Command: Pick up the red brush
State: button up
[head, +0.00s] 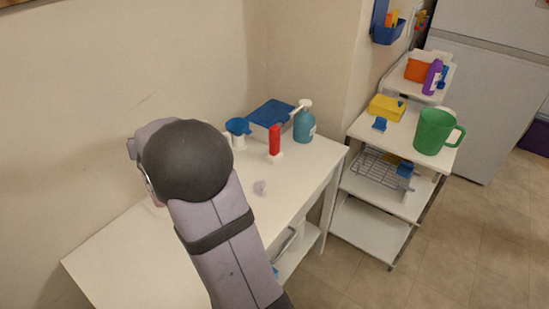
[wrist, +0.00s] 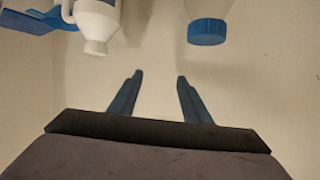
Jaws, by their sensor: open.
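The red brush (head: 275,138) stands upright on the white table (head: 302,185) in the head view, its red part above a white lower end. It does not show in the wrist view. My gripper (wrist: 160,76) is open, with two dark blue fingers apart and nothing between them. In the head view my arm hides the fingers. My wrist is to the left of the brush, apart from it.
The wrist view shows a white bottle (wrist: 95,22) and a blue-capped container (wrist: 207,30) beyond the fingers. Near the brush are a blue-topped white item (head: 238,128), a blue flat piece (head: 270,112) and a teal pump bottle (head: 304,124). A cart holds a green mug (head: 434,132).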

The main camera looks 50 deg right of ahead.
jog(key=d+f+m+h+b, duration=0.1)
jog(key=d+h, duration=0.1)
jog(key=d, duration=0.2)
jog(key=s+d+f+m+g+h+b, duration=0.1)
jog(key=d+h, duration=0.1)
jog(key=d, duration=0.2)
jog(key=s+d+f+m+h+b, duration=0.1)
jog(key=d+m, duration=0.1)
jog(key=d, duration=0.2)
jog(key=shift+d+f+g+h+b, duration=0.2)
jog(key=shift+d+g+h+b, duration=0.2)
jog(key=s+d+f+m+g+h+b, duration=0.2)
jog(key=s+d, duration=0.1)
jog(key=d, duration=0.2)
jog(key=m+g+h+b, duration=0.3)
jog(key=m+g+b, duration=0.2)
jog(key=g, duration=0.3)
send_near(271, 138)
jog(key=d, duration=0.4)
jog(key=shift+w+d+f, duration=0.1)
jog(key=shift+w+d, duration=0.2)
jog(key=shift+w, duration=0.05)
jog(key=shift+s+d+f+m+g, duration=0.1)
jog(key=shift+s+f+m+g, duration=0.05)
jog(key=shift+s+m+g, duration=0.2)
jog(key=shift+d, duration=0.45)
jog(key=shift+s+d+p, duration=0.15)
jog(key=shift+d+p, duration=0.5)
jog(key=shift+d, duration=2.5)
jog(key=shift+c, duration=0.4)
